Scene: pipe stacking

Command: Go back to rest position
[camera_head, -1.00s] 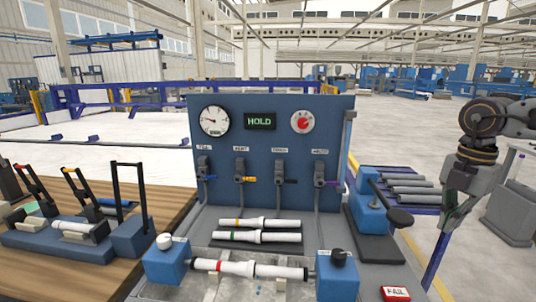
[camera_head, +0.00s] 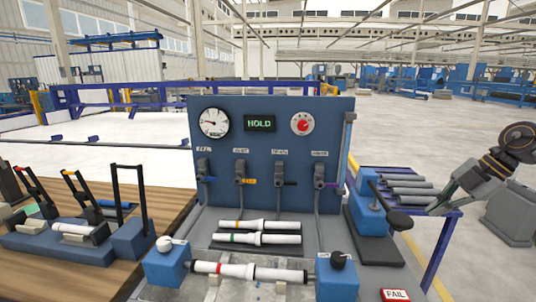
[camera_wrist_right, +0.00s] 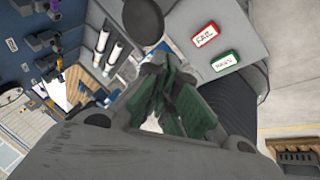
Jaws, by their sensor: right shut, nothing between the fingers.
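My right gripper (camera_head: 436,207) is at the right of the head view, near the grey pipes on the blue rack, tilted down to the left. Its fingers are shut with nothing between them; in the right wrist view the closed greenish fingers (camera_wrist_right: 168,105) fill the middle. My left gripper is not in view. A white pipe with a red band (camera_head: 235,269) lies between two blue end blocks. Two white pipes, one with an orange band (camera_head: 258,224) and one with a green band (camera_head: 257,237), lie on a dark tray behind it.
A blue test panel (camera_head: 265,150) with gauges and a HOLD display stands behind. A blue lever press (camera_head: 368,205) stands left of the blue rack of grey pipes (camera_head: 408,184). A red FAIL button (camera_head: 395,295) is at the front right. Lever clamps (camera_head: 65,235) stand on the wooden table.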

